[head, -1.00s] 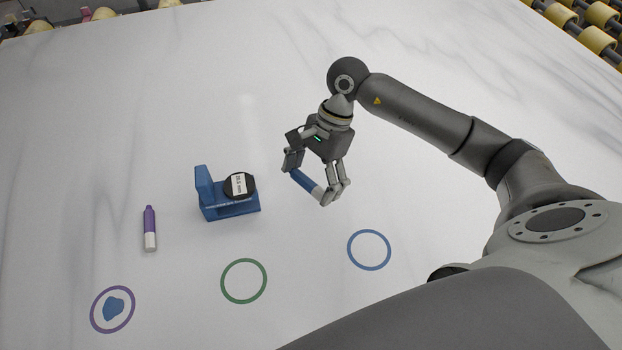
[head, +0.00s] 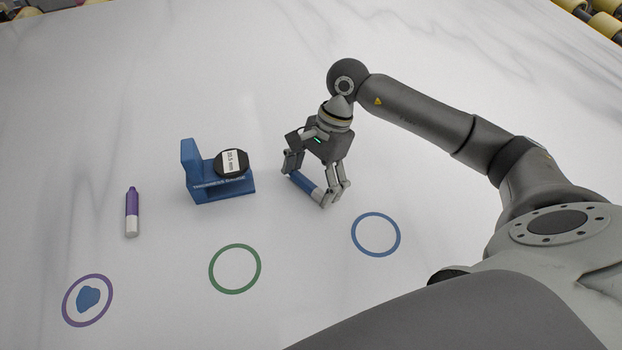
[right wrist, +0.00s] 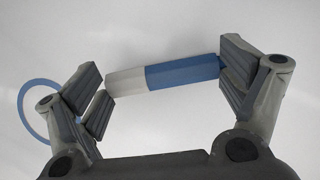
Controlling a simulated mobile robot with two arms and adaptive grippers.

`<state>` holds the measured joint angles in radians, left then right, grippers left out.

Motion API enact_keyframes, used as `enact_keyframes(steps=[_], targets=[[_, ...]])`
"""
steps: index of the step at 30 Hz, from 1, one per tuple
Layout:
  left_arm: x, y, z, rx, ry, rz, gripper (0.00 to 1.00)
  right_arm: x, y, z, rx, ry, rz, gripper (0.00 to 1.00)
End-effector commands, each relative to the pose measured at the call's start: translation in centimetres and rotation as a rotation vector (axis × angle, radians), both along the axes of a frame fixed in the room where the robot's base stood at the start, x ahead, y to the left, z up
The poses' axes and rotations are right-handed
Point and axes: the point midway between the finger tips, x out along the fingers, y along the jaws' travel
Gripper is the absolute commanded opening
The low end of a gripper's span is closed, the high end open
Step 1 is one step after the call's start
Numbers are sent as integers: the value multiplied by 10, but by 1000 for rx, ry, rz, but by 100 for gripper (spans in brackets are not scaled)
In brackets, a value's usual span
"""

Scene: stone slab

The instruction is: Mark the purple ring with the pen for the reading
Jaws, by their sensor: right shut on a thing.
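The purple ring (head: 67,312) is drawn on the slab at the lower left of the head view, with a blue blob (head: 88,298) inside it. A purple pen (head: 132,212) with a white end lies on the slab above the ring. My right gripper (head: 310,187) is shut on a blue pen (head: 303,184) with a white end, which also shows in the right wrist view (right wrist: 180,73). It is held end to end between the fingers, low over the slab; I cannot tell if it touches. My left gripper is not in view.
A blue gauge (head: 222,190) stands left of my right gripper, its round black dial (head: 231,163) labelled about 20.5 mm. A green ring (head: 235,269) and a blue ring (head: 376,235) are on the slab. The slab (head: 180,300) is clear between them.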

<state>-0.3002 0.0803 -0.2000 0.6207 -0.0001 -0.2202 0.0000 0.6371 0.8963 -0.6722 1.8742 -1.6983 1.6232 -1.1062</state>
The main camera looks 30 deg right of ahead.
Motion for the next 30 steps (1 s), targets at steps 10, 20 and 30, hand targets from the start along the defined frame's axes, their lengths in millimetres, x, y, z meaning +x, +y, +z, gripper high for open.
enact_keyframes(steps=[10,20,30], targets=[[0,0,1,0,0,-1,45,0,0,1,0,0,0,100],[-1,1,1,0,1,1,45,1,-2,6,-1,-1,0,100],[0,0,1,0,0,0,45,8,-26,65,-1,-5,-3,100]])
